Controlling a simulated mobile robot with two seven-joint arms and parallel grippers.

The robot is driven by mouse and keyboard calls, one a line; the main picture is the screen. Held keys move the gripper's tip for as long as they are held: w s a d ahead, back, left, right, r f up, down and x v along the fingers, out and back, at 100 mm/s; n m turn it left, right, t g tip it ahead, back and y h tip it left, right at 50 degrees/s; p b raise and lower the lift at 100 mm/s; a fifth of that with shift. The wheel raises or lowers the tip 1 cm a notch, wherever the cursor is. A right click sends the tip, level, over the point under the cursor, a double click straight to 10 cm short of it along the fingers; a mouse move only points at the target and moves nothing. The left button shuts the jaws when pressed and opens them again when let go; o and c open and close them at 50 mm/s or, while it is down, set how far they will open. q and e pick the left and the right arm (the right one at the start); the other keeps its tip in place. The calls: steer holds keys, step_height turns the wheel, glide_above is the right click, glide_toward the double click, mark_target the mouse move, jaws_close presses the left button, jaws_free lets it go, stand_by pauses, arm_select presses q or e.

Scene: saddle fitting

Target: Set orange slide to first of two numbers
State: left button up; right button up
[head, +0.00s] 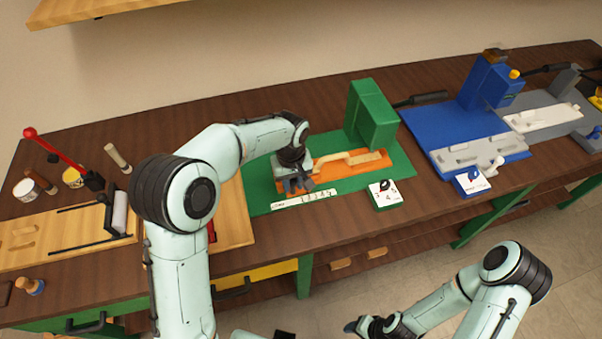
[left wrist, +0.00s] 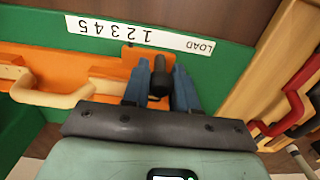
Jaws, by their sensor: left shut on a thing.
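The orange slide (head: 322,170) lies in the green fixture (head: 261,190) and carries a pale wooden saddle-shaped piece (head: 352,159). My left gripper (head: 297,186) is at its left end. In the left wrist view my left gripper (left wrist: 160,88) has its blue fingers on either side of the slide's dark knob (left wrist: 158,78) and is shut on it. A white scale (head: 304,199) with LOAD and 1 to 5 runs along the slide; it also shows upside down in the left wrist view (left wrist: 140,34). The knob lies between LOAD and the numbers. My right gripper (head: 365,326) hangs low, its jaws unclear.
A small number card (head: 384,194) stands right of the scale; its figures are hard to read. A green block (head: 371,115) rises behind the slide. A blue fixture (head: 462,142) is to the right, and a wooden board (head: 232,215) to the left.

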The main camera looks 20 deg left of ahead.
arm_select(q)
steer(key=o, duration=0.8)
steer(key=shift+a, duration=0.1)
steer(key=shift+r+p, duration=1.3)
steer(key=shift+r, duration=1.75)
arm_select(e)
steer(key=w+r, duration=0.3)
steer(key=shift+w+r, duration=0.2)
steer(key=shift+w, duration=0.05)
steer(key=shift+s, duration=0.1)
arm_select(q)
steer(key=shift+f, duration=0.1)
